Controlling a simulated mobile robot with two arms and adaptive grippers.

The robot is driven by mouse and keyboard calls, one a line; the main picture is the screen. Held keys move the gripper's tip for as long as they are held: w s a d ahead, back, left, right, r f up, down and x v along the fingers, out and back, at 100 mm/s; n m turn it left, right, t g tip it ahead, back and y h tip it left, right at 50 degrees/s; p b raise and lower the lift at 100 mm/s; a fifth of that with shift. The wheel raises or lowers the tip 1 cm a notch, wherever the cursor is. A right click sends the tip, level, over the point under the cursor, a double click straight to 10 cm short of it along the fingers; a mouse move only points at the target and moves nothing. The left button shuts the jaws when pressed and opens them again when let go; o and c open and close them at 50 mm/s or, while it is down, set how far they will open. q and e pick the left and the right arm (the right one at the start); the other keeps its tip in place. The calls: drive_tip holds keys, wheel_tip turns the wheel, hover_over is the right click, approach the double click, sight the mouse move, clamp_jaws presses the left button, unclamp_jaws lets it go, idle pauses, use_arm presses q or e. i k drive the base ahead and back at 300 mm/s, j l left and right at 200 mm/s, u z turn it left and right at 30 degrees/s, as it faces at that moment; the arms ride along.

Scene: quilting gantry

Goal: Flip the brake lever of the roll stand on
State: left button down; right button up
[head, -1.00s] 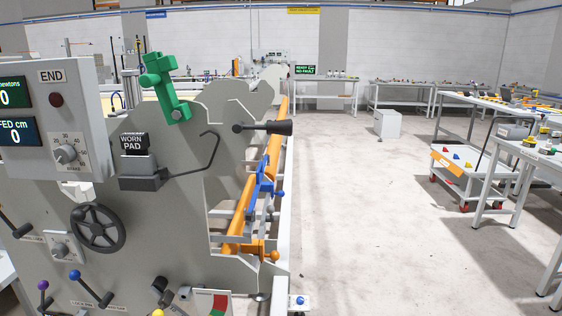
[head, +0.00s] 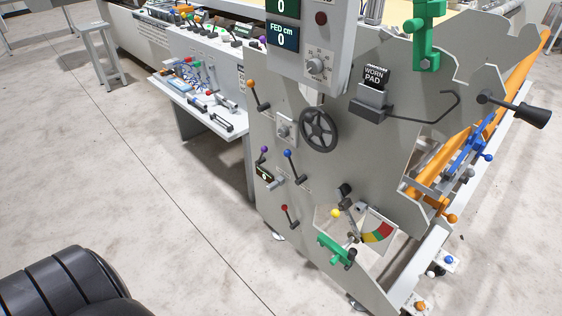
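The roll stand's grey end plate (head: 395,150) fills the right half of the head view. Several levers are on it: an orange-knobbed lever (head: 256,95) at upper left, a purple-knobbed lever (head: 262,158), a blue-knobbed lever (head: 292,165) and a red-knobbed lever (head: 288,216) lower down. A yellow knob (head: 335,213) sits by a green handle (head: 334,247) and a red-yellow-green scale (head: 378,232). The labels are too small to read, so I cannot tell which is the brake lever. Neither gripper is in view.
A black handwheel (head: 319,130) and a control box (head: 308,65) with a dial are on the plate. A black-handled crank (head: 520,110) sticks out at right. A white shelf (head: 205,118) with small parts juts out behind.

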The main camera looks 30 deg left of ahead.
sight(283, 207)
drive_tip(key=u, duration=1.05)
